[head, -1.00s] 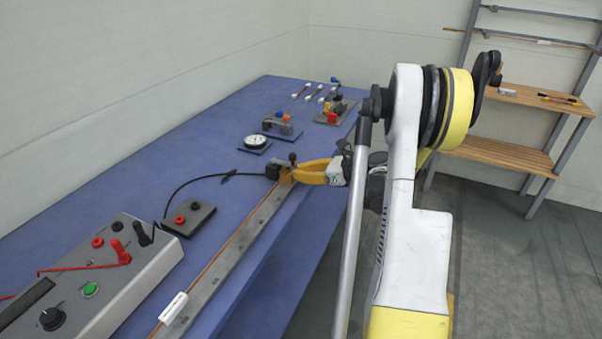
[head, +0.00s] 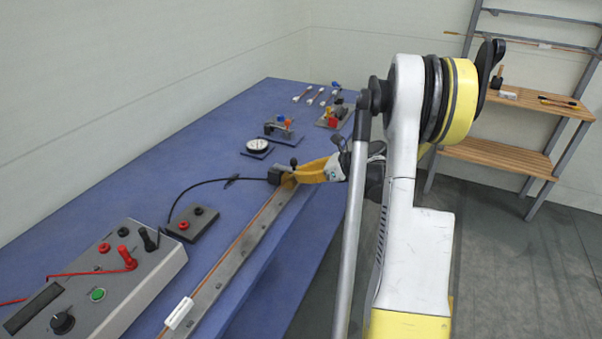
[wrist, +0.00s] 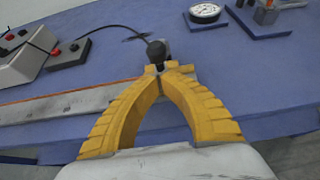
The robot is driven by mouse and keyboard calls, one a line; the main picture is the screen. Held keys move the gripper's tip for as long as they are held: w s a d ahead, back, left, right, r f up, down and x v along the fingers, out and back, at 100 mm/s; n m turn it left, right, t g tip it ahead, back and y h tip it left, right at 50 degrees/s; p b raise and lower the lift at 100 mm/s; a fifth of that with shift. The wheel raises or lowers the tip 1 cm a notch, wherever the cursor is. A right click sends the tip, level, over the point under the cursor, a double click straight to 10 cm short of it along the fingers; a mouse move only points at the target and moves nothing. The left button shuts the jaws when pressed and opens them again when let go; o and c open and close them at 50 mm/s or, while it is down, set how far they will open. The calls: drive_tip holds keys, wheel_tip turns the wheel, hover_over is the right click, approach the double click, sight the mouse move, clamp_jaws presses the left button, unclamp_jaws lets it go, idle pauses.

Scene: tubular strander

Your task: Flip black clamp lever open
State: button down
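The black clamp lever (head: 293,162) ends in a round knob and stands up from a dark clamp block (head: 277,175) at the far end of the grey rail. In the wrist view the lever's knob (wrist: 156,49) stands upright just beyond my fingertips. My gripper (head: 297,176) has yellow fingers that reach in from the right to the clamp. In the wrist view the tips of my gripper (wrist: 163,71) come together at the base of the lever. I cannot tell whether they pinch its stem. The clamp's lower part is hidden behind the fingers.
A grey rail (head: 228,262) with a copper-coloured wire runs along the blue table's (head: 216,165) front edge. A grey control box (head: 105,285) and small terminal block (head: 191,222) stand left. A dial gauge (head: 257,146) lies behind the clamp. A cable runs to the clamp.

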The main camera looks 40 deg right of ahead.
sight(291, 159)
drive_tip(key=shift+w+a+r+g+h+p, duration=0.15)
drive_tip(key=shift+r+g+h+p, duration=0.15)
drive_tip(key=shift+r+g+p, duration=0.65)
drive_tip(key=shift+w+r+g+h+p, duration=0.1)
drive_tip(key=shift+r+g+h+p, duration=0.4)
drive_tip(key=shift+p, duration=0.8)
drive_tip(key=r+g+p, duration=0.2)
drive_tip(key=w+g+h+p, duration=0.1)
drive_tip(key=p, duration=0.1)
drive_tip(key=shift+w+a+r, duration=0.1)
drive_tip(key=shift+a+r, duration=0.15)
drive_tip(key=shift+r, duration=0.15)
drive_tip(key=shift+w+a+r+g+h+p, duration=0.3)
drive_tip(key=shift+w+r+g+h+p, duration=0.3)
drive_tip(key=shift+g+p, duration=0.5)
drive_tip(key=w+g, duration=0.1)
drive_tip(key=w+r+g+h+p, duration=0.1)
drive_tip(key=g, duration=0.1)
drive_tip(key=shift+a+r, duration=0.1)
drive_tip(key=shift+a, duration=0.25)
drive_tip(key=shift+w+a+r, duration=0.1)
drive_tip(key=shift+w+r, duration=0.15)
drive_tip(key=shift+w, duration=0.05)
drive_tip(key=shift+w, duration=0.15)
